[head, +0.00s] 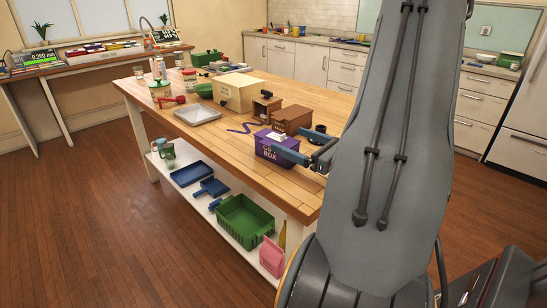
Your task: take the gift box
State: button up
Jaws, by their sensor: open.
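The gift box (267,152) is a purple box with pale lettering and a whitish top. It sits near the front right edge of the wooden table (222,137). My gripper (290,143) is open and reaches in from the right at the box. Its blue-grey fingers overlap the box's right part and top in this view. I cannot tell whether they touch it. The gripper hides part of the box's right side.
A brown box (291,119) stands close behind the gift box. A large cream box (238,92), a small dark brown box (266,107) and a grey tray (197,115) are farther back. A green crate (243,222) sits on the lower shelf. Bare tabletop lies left of the gift box.

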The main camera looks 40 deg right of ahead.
aim_at(274, 138)
jog(key=shift+w+f+b, duration=0.25)
jog(key=shift+f+b, duration=0.15)
jog(key=shift+f, duration=0.15)
jog(key=shift+w+f+b, duration=0.2)
jog(key=shift+f+b, duration=0.15)
jog(key=shift+f, duration=0.2)
jog(key=shift+w+a+p, duration=0.25)
jog(key=shift+w+p, duration=0.05)
jog(key=shift+w, duration=0.8)
jog(key=shift+w+a+f+p, duration=0.1)
jog(key=shift+w+p, duration=0.4)
jog(key=shift+w, duration=0.85)
jog(key=shift+w+a+f+p, duration=0.1)
jog(key=shift+w+p, duration=0.4)
jog(key=shift+w, duration=0.85)
jog(key=c, duration=1.2)
